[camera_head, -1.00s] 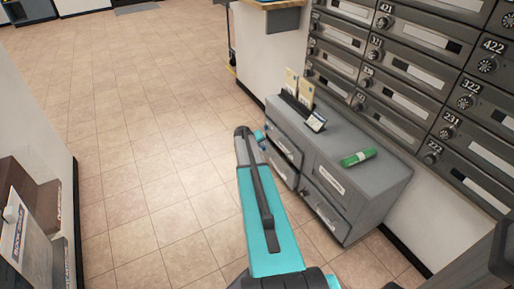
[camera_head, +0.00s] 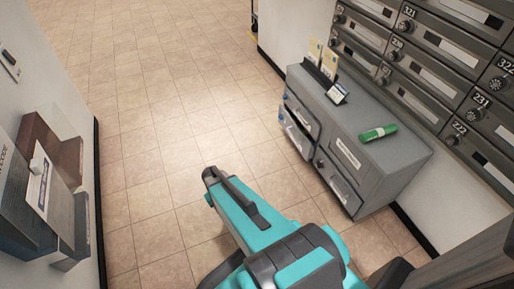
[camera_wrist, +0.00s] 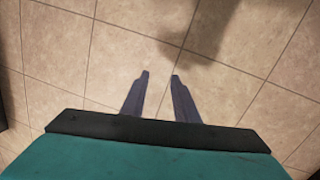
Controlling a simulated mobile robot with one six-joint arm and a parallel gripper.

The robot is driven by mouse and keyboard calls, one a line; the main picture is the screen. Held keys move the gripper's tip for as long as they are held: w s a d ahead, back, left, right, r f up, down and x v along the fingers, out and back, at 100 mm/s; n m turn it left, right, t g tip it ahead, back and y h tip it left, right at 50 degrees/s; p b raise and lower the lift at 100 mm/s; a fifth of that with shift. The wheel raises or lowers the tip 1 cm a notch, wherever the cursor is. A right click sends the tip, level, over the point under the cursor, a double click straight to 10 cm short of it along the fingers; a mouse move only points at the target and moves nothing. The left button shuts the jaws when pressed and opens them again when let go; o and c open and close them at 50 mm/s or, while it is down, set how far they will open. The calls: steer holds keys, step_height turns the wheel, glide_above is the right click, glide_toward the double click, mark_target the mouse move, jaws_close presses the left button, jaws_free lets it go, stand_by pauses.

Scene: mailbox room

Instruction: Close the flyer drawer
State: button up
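A grey cabinet (camera_head: 385,165) stands against the wall below the mailboxes in the head view. I cannot read which is the flyer drawer. My gripper (camera_wrist: 160,77) shows in the wrist view with two dark fingers apart and nothing between them, above bare floor tiles. The fingers cannot be made out in the head view. My teal arm is left of and in front of the cabinet, apart from the drawers.
A holder with cards (camera_head: 328,75) and a green rolled item (camera_head: 378,133) are on the cabinet top. Numbered mailboxes (camera_head: 430,70) line the right wall. Wall-mounted boxes (camera_head: 45,195) are at the left. The tiled floor (camera_head: 160,110) between is clear.

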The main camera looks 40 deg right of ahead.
steer(key=s+a+n+g+y, duration=0.1)
steer(key=s+a+g, duration=0.2)
steer(key=s+a, duration=1.1)
steer(key=s, duration=0.3)
steer(key=shift+s+f+n, duration=0.3)
steer(key=shift+n, duration=0.1)
steer(key=shift+a, duration=0.15)
